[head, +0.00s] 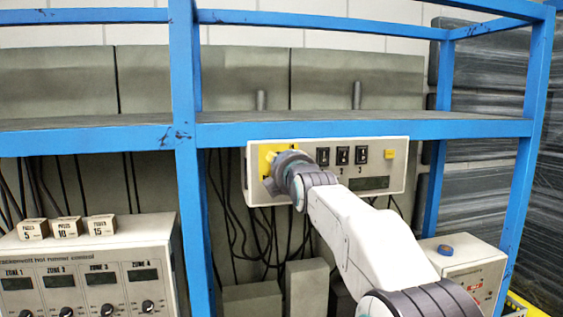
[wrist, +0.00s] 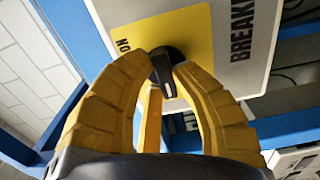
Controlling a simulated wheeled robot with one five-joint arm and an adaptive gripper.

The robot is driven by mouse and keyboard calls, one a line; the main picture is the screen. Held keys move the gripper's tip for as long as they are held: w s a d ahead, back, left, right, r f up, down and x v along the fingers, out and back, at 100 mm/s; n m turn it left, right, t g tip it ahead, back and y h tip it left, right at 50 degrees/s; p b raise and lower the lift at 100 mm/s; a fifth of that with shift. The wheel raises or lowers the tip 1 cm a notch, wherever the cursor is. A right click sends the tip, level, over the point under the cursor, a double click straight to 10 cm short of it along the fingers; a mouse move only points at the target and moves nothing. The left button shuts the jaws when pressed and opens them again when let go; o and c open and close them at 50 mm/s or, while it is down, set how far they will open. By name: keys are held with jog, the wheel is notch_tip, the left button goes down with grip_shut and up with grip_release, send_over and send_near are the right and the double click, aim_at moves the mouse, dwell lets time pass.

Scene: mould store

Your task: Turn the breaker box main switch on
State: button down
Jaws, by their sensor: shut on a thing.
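The breaker box (head: 325,178) is a pale panel mounted under the blue shelf. Its main switch is a black rotary knob (wrist: 166,58) on a yellow plate (wrist: 198,38), which also shows at the box's left end in the head view (head: 264,158). In the wrist view the yellow fingers of my gripper (wrist: 162,78) close on the knob from both sides. An "ON" marking is partly visible left of the knob. A pale mark shows on the knob's near end. In the head view my gripper (head: 274,170) hides the knob.
Several numbered black switches (head: 342,156), a yellow button (head: 389,153) and a dark display (head: 369,183) lie right of my gripper. The blue shelf edge (head: 360,129) runs just above the box. A zone controller (head: 85,275) stands lower left, a smaller box (head: 465,268) lower right. Cables hang below.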

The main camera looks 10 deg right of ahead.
jog(key=shift+m, duration=0.4)
jog(key=m+b, duration=0.2)
jog(key=m, duration=0.6)
jog(key=m+b, duration=0.3)
jog(key=m, duration=0.6)
jog(key=shift+d+f, duration=0.2)
dwell(0.5)
jog(key=c, duration=1)
grip_release()
jog(key=shift+c, duration=0.2)
jog(key=shift+s, duration=0.15)
jog(key=s, duration=1.1)
jog(key=shift+s, duration=0.4)
